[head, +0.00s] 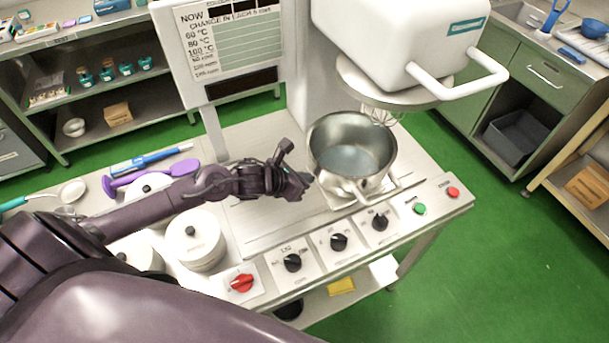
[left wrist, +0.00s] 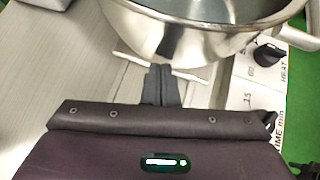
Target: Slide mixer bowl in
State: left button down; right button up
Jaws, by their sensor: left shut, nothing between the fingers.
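The mixer bowl (head: 352,150) is a shiny steel kettle with a side handle (head: 362,190). It stands upright on the steel worktop, beneath the white mixer head (head: 400,40) and its wire whisk (head: 380,116). My left gripper (head: 305,182) is at the bowl's left side, low near its wall. In the left wrist view, the shut fingers (left wrist: 161,84) point at the lower wall of the bowl (left wrist: 190,42); I cannot tell whether they touch it. Nothing is between the fingers. My right gripper is not in view.
A control panel with black knobs (head: 338,242), a red switch (head: 242,283) and a green button (head: 419,208) runs along the front edge. White lidded pots (head: 200,240) and a purple utensil (head: 150,176) lie left. A white handle bar (head: 460,80) juts from the mixer head.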

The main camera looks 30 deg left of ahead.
pick_arm(q)
jog(key=w+d+b, duration=0.1)
jog(key=w+b, duration=0.1)
jog(key=w+d+b, duration=0.4)
jog(key=shift+w+f, duration=0.1)
jog(key=shift+w, duration=0.15)
jog(key=shift+w+d, duration=0.1)
jog(key=shift+w, duration=0.05)
jog(key=shift+r, duration=0.3)
